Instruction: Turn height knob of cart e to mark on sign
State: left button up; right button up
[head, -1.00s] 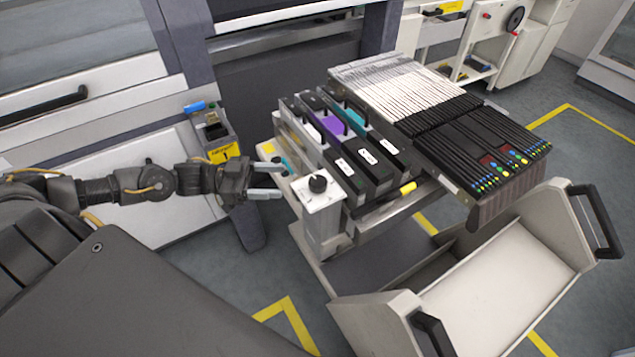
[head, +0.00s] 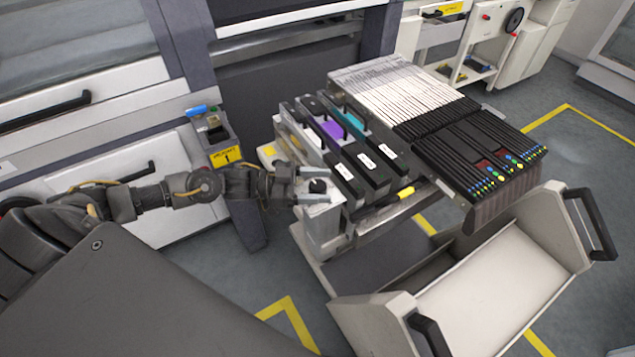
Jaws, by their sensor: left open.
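The black height knob (head: 318,186) sits on the white-topped post (head: 322,222) at the near left corner of the feeder cart (head: 440,308). My left gripper (head: 309,186) is at the knob, its light fingers open on the far and near sides of it. Whether the fingers touch the knob cannot be told. The mark on the post's top is covered or too small to read. My right gripper is not in view.
Several black cassettes (head: 362,168) stand on the cart behind the post, with a bank of feeders (head: 470,150) to their right. A dock post with a yellow label (head: 226,156) stands left of the cart. Grey floor with yellow lines lies in front.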

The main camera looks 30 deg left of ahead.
pick_arm(q)
jog(key=shift+c, duration=1.1)
jog(key=c, duration=0.7)
jog(key=shift+r+n+t+p, duration=0.15)
jog(key=shift+n+t+p, duration=0.25)
jog(key=shift+p, duration=0.25)
jog(key=n+t+y+p, duration=0.4)
jog(key=t+y+p, duration=0.1)
jog(key=p, duration=0.1)
jog(key=shift+r, duration=0.15)
jog(key=n+t+y+p, duration=0.2)
jog(key=n+t+y, duration=0.1)
jog(key=y, duration=0.1)
jog(key=shift+n+y+p, duration=0.3)
jog(key=shift+n+y, duration=0.4)
jog(key=shift+y, duration=0.2)
jog(key=shift+w+a+n+t+y+p, duration=0.1)
jog(key=shift+n+t+y+p, duration=0.2)
jog(key=shift+y, duration=0.1)
